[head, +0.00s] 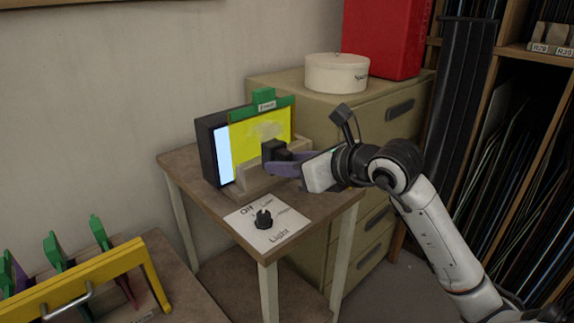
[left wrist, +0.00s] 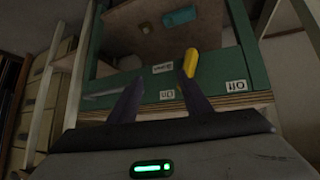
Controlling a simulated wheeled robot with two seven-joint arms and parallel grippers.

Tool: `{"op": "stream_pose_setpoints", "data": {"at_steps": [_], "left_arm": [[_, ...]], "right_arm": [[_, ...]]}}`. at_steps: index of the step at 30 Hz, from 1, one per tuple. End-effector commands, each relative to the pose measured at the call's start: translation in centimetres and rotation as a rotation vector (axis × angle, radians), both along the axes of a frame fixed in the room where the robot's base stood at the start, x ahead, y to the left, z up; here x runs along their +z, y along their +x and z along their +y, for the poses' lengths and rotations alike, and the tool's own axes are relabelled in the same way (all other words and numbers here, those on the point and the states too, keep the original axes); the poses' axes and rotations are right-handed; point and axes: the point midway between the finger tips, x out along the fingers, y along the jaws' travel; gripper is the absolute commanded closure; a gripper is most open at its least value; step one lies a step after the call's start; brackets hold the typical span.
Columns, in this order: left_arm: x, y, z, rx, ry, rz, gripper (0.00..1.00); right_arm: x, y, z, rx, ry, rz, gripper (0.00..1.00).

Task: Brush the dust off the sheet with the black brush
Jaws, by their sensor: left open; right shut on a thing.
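The yellow sheet (head: 247,137) stands upright in front of a lit box, with a green bar (head: 262,109) along its top edge. A pale, dusty-looking patch (head: 267,130) shows on its upper middle. My right gripper (head: 281,162) is shut on the black brush (head: 272,149), at the lower right of the sheet. The brush overlaps the sheet in the picture; I cannot tell whether it touches. My gripper hides part of the lower right. My left gripper (left wrist: 160,80) is open and empty in the left wrist view, away from the sheet.
The box (head: 207,150) and a wooden holder (head: 252,180) stand on a small table with a black light knob (head: 263,219). A cabinet (head: 398,105) stands close behind. A yellow-barred rack (head: 80,275) is at lower left. The left wrist faces a green shelf (left wrist: 215,80).

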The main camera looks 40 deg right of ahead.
Motion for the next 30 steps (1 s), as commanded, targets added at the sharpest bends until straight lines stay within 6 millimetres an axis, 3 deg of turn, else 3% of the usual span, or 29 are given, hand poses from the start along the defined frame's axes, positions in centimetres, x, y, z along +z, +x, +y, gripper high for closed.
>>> {"op": "stream_pose_setpoints", "data": {"at_steps": [15, 30], "left_arm": [[0.5, -0.4, 0.2, 0.007, -0.001, 0.010, 0.55], [0.6, -0.3, 0.4, 0.009, 0.000, 0.009, 0.55]], "right_arm": [[0.1, 4.9, 0.4, 0.002, 0.002, 0.001, 0.93], [0.0, 5.7, 0.5, 0.004, -0.001, 0.001, 0.93]]}}
